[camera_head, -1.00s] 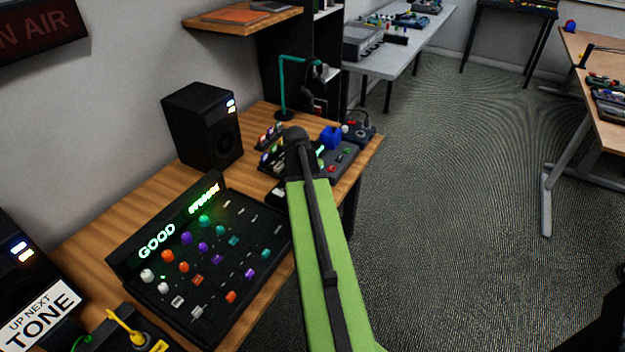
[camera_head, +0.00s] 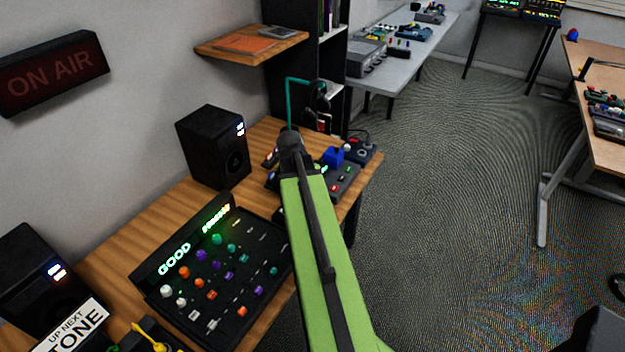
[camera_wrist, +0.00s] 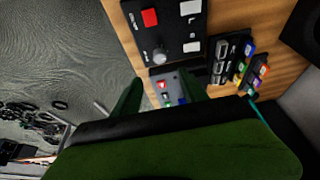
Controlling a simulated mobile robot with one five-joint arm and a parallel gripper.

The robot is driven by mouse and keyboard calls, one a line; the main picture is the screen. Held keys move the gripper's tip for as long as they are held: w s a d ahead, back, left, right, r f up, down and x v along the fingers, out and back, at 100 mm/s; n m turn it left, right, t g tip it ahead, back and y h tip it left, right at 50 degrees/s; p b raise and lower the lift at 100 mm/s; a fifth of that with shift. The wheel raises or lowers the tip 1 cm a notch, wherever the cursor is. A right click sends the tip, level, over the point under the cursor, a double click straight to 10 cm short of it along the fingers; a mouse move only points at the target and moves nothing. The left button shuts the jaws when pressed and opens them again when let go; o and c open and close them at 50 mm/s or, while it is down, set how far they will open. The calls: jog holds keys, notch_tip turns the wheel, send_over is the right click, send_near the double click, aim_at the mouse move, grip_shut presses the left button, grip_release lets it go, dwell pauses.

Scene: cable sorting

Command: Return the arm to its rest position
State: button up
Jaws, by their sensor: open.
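My green arm (camera_head: 325,265) reaches forward from the bottom of the head view, its dark end over the right edge of the wooden desk (camera_head: 140,235). My gripper's fingers are hidden behind the arm there. In the wrist view my gripper (camera_wrist: 160,88) shows two green fingers spread apart with nothing held between them. A grey box with red and white buttons (camera_wrist: 168,82) shows beyond the gap between the fingers. I cannot tell how far the fingers are from it.
A black mixer panel (camera_head: 215,275) reading "GOOD" lies left of my arm. A black speaker (camera_head: 212,148), a teal stand (camera_head: 289,100) and a blue-topped device (camera_head: 334,157) are on the desk. A wooden shelf (camera_head: 285,43) hangs above. The carpet (camera_head: 450,200) at right is open floor.

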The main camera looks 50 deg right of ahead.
jog(key=p+v, duration=0.2)
jog(key=v, duration=0.2)
jog(key=shift+a, duration=0.1)
jog(key=w+a+n, duration=0.1)
jog(key=w+a, duration=0.2)
jog(key=a, duration=0.4)
jog(key=w+a+n+t+y, duration=0.1)
jog(key=w+a+n, duration=0.15)
jog(key=a, duration=0.45)
jog(key=w+a+n, duration=0.1)
jog(key=w+a, duration=0.3)
jog(key=a, duration=0.2)
jog(key=s+a+f+n+g+y, duration=0.1)
jog(key=s+a+n, duration=0.2)
jog(key=a, duration=0.6)
jog(key=s+a+n+g+y, duration=0.1)
jog(key=s+a+n+y, duration=0.1)
jog(key=a+n, duration=0.5)
jog(key=s+a, duration=0.1)
jog(key=a, duration=0.2)
jog(key=shift+a+f+n, duration=0.2)
jog(key=shift+f+n, duration=0.15)
